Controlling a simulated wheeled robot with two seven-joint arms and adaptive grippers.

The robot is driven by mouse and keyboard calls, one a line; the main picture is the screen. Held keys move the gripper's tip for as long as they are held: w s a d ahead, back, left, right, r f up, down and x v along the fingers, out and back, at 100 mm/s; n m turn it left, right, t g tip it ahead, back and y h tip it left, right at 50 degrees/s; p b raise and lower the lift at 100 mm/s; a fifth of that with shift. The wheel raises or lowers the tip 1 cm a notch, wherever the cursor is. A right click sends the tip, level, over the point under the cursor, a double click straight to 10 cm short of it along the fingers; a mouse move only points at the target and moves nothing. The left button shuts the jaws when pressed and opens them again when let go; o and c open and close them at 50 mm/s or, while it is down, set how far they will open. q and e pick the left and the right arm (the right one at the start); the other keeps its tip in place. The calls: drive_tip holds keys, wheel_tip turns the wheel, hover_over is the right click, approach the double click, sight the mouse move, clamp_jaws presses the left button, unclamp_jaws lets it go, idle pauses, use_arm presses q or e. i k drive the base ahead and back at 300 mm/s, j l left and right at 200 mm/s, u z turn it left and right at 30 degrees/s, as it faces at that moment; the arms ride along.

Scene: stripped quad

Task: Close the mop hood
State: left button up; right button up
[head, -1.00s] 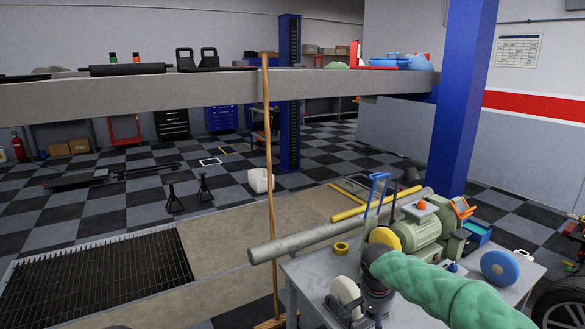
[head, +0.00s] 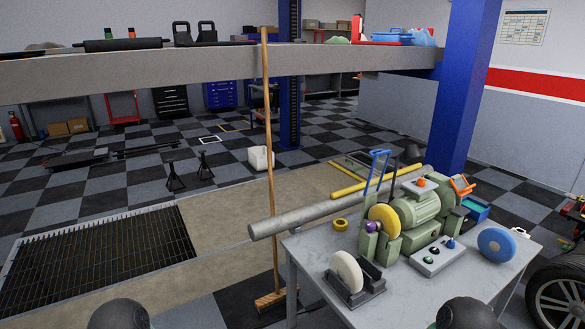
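A green bench grinder (head: 415,212) stands on a grey metal table. A yellow wheel (head: 383,221) shows on its left end, mostly uncovered from the front. A blue-framed shield (head: 378,172) stands raised above that wheel, and an orange-framed shield (head: 462,187) stands at the right end. A green housing part with a purple knob (head: 372,227) sits at the wheel's lower left. I cannot tell which part is the mop hood. Neither gripper is in view; only dark rounded parts of my arms show at the bottom edge.
On the grey table (head: 310,262) are a white wheel in a dark holder (head: 349,274), a yellow ring (head: 341,225), a control box (head: 437,257) and a blue disc (head: 496,242). A grey pipe (head: 300,216) passes behind. A broom (head: 270,170) stands left; a tyre (head: 560,297) stands right.

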sight(373, 171)
drive_tip(key=j+z, duration=0.1)
drive_tip(key=z, duration=0.9)
drive_tip(key=i+j+z, duration=0.15)
drive_tip(key=j+z, duration=0.3)
drive_tip(key=j, duration=0.35)
drive_tip(key=j+z, duration=0.5)
drive_tip(key=j, duration=0.3)
drive_tip(key=k+j+z, duration=0.15)
drive_tip(key=j+z, duration=0.3)
drive_tip(key=j, duration=0.3)
